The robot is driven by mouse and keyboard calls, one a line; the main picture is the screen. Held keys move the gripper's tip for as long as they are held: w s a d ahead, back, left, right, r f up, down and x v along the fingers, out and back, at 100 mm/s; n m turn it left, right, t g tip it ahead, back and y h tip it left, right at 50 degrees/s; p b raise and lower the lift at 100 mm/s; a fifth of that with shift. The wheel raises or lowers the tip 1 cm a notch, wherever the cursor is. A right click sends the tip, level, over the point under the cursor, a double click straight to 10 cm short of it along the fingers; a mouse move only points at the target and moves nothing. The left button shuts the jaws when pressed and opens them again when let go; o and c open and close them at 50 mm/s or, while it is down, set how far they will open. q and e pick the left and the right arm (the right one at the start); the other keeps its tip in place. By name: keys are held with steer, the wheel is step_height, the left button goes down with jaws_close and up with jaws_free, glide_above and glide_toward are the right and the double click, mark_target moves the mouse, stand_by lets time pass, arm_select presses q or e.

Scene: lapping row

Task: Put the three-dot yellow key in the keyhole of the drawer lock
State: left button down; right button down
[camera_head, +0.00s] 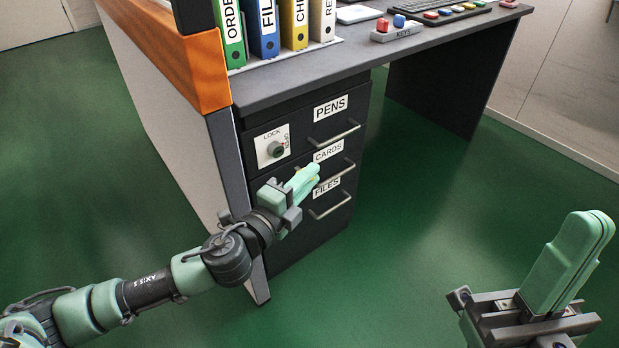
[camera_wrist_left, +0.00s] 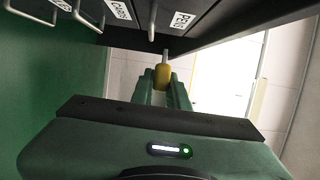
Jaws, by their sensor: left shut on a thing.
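My left gripper (camera_head: 303,182) is shut on the yellow key, in front of the drawer fronts and below and right of the lock. In the left wrist view the yellow key (camera_wrist_left: 162,77) sits between the fingertips, with its grey shaft pointing away from the gripper. Its dots cannot be made out. The drawer lock (camera_head: 273,149) is a round grey cylinder on a white plate marked LOCK, left of the top drawer's label. The key is apart from the lock. My right gripper (camera_head: 570,262) is at the lower right, its fingers together and empty.
The dark drawer unit (camera_head: 293,230) has drawers labelled PENS, CARDS and FILES, with protruding bar handles (camera_head: 337,136). On the desk, a grey KEYS holder (camera_head: 398,33) carries a red and a blue key. Binders (camera_head: 263,28) stand at the left. The green floor to the right is clear.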

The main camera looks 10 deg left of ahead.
arm_select(q)
steer(key=shift+w+a+b, duration=0.15)
steer(key=shift+w+a, duration=0.7)
steer(key=shift+a, duration=0.2)
steer(key=shift+w+a+b, duration=0.15)
steer(key=shift+w+a, duration=0.65)
steer(key=shift+a, duration=0.25)
steer(key=shift+p, duration=0.5)
steer(key=shift+w+a, duration=0.85)
steer(key=shift+a, duration=0.3)
stand_by(0.5)
steer(key=c, duration=1.3)
jaws_free()
steer(key=shift+s, duration=0.1)
steer(key=v, duration=0.7)
steer(key=shift+s, duration=0.3)
steer(key=shift+a, duration=0.1)
